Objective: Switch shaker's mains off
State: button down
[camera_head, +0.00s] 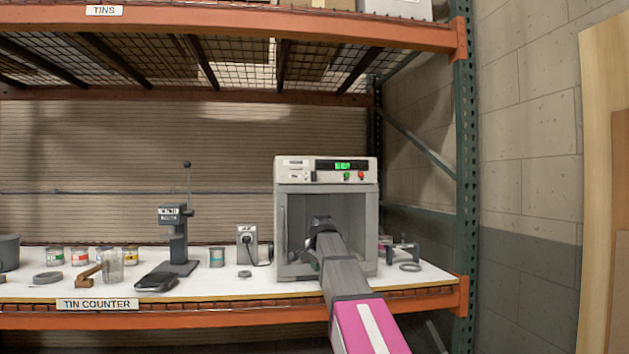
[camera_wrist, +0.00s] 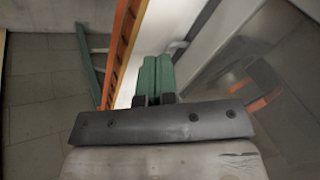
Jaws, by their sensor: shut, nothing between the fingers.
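The shaker (camera_head: 325,171) is a pale grey cabinet on the right of the counter, with a lit green display, small green and red buttons and a dark front opening. A grey mains box (camera_head: 247,233) stands just left of it, with a black plug or switch and a dark cable; its switch position is too small to tell. My gripper (camera_head: 321,226) is in front of the shaker's opening, its fingertips hidden by the hand. In the wrist view its green fingers (camera_wrist: 153,78) are together and empty, beside a grey surface with an orange reflection.
An orange beam (camera_head: 230,317) edges the counter. A green rack post (camera_head: 465,150) stands at right; a shelf hangs above.

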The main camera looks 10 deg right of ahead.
notch_tip(320, 180, up, 21)
jog(key=w+m+t, duration=0.2)
jog(key=m, duration=0.2)
jog(key=m+t, duration=0.1)
jog(key=m, duration=0.2)
send_near(314, 176)
jog(key=s, duration=0.7)
jog(key=w+r+x, duration=0.2)
jog(key=x, duration=1.1)
jog(key=shift+a, duration=0.25)
jog(key=shift+w, duration=0.1)
jog(key=shift+w+f+t, duration=0.45)
jog(key=shift+t, duration=0.45)
